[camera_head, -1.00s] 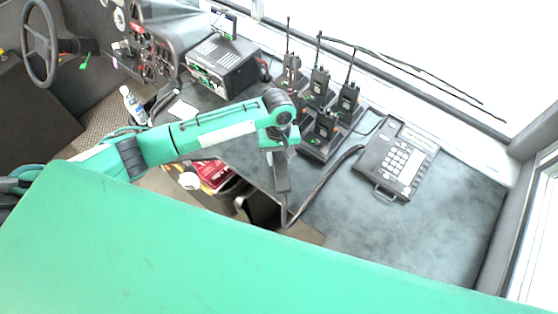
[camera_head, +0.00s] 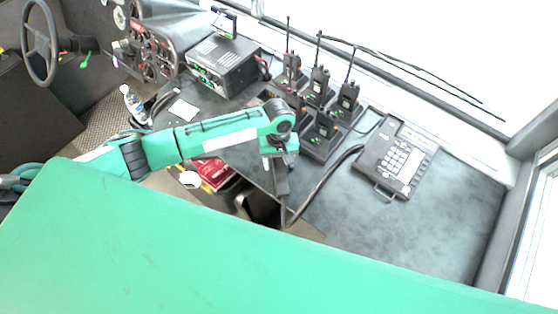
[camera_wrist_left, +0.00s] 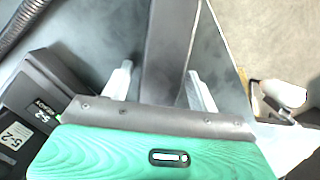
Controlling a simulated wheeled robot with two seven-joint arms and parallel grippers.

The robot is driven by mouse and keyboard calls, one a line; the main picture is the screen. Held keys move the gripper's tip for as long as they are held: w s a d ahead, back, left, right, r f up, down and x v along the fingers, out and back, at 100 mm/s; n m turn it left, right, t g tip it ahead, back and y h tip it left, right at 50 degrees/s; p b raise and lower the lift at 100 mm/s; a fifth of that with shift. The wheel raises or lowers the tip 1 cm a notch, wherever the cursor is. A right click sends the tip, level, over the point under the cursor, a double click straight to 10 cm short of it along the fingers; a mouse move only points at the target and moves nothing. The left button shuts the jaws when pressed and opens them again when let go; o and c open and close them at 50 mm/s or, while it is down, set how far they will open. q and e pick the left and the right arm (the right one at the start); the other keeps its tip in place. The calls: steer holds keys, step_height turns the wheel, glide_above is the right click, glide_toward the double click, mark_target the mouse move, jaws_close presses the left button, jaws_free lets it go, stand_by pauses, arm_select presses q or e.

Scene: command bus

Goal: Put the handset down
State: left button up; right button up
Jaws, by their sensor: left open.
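The handset (camera_head: 281,184) is a long dark bar at the desk's front edge, below my left gripper (camera_head: 280,160). In the left wrist view the handset (camera_wrist_left: 168,40) lies between the two pale fingers of my left gripper (camera_wrist_left: 160,85). The fingers stand apart, with a gap visible on each side of the handset. Part of the handset is hidden behind the gripper body. I cannot tell whether it touches the desk. A black cord (camera_head: 318,186) runs from near its lower end towards the desk phone (camera_head: 397,158). My right gripper is not in view.
Several radios stand in chargers (camera_head: 321,140) just behind and right of my left gripper; a charger (camera_wrist_left: 42,105) is close at left in the wrist view. A radio console (camera_head: 222,65) stands at the back left. The desk (camera_head: 440,225) is clear in front of the phone.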

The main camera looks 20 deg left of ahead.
arm_select(q)
step_height(320, 180, up, 12)
steer(key=w+b, duration=0.1)
steer(key=shift+w+a+b, duration=0.25)
steer(key=shift+a+b, duration=0.05)
steer(key=shift+a, duration=0.05)
steer(key=shift+r, duration=0.1)
stand_by(0.3)
